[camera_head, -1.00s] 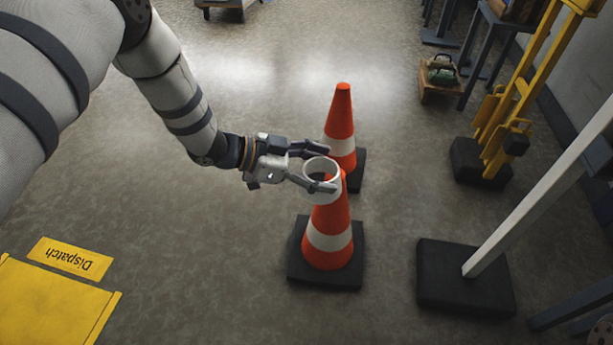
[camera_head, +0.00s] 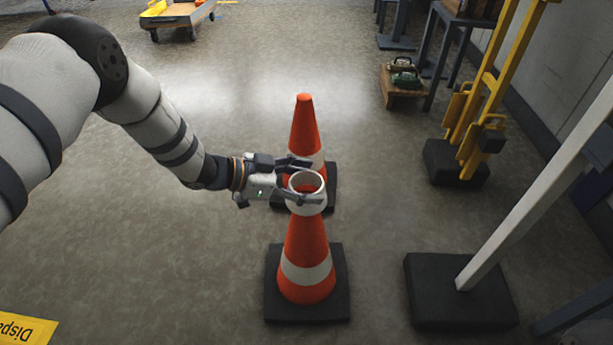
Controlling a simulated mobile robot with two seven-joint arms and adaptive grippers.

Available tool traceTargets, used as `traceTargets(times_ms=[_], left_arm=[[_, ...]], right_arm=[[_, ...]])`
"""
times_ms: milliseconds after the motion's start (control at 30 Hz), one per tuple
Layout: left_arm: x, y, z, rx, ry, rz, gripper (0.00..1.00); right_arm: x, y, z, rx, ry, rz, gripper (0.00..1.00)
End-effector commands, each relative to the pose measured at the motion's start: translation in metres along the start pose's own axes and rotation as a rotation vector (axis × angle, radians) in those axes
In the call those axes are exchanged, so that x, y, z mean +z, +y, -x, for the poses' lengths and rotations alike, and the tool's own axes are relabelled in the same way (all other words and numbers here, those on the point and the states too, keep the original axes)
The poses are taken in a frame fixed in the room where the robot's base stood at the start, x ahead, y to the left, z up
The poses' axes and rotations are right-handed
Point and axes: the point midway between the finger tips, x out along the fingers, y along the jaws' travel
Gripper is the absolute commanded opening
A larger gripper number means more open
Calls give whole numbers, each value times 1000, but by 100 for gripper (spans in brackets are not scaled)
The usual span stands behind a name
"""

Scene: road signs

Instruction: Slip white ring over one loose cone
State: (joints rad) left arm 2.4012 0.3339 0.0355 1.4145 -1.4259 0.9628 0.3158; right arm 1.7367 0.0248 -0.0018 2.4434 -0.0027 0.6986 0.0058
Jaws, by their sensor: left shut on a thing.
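The white ring (camera_head: 306,208) is held by my left gripper (camera_head: 308,182), whose two fingers are shut on its sides. The ring is roughly level, at the top of the near orange cone (camera_head: 306,235). Its front wall covers part of that cone's upper end. Orange shows through the opening, but I cannot tell whether the tip is inside the ring or just below it. The near cone stands upright on a black square base with a white band low down. A second cone (camera_head: 304,125) stands behind, partly hidden by the gripper. My right gripper is out of view.
A black block (camera_head: 460,305) with a slanting white post (camera_head: 530,190) stands to the right. A yellow frame (camera_head: 482,100) stands behind it. A yellow Dispatch sign (camera_head: 25,328) is at lower left. A wheeled cart (camera_head: 175,15) is at the back. Floor left of the cones is clear.

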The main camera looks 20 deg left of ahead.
Motion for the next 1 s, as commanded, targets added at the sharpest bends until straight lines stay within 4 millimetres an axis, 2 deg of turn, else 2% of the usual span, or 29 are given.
traceTargets(times_ms=[33, 600, 967, 1000], left_arm=[[10, 0, -4, 1, -2, 3, 44], [68, 1, -32, 1, -3, 2, 44], [71, 1, -34, 0, 0, -1, 44], [71, 1, -34, 0, 0, -1, 77]], right_arm=[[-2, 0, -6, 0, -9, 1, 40], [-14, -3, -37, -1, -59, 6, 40], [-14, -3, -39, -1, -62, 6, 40], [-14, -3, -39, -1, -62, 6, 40]])
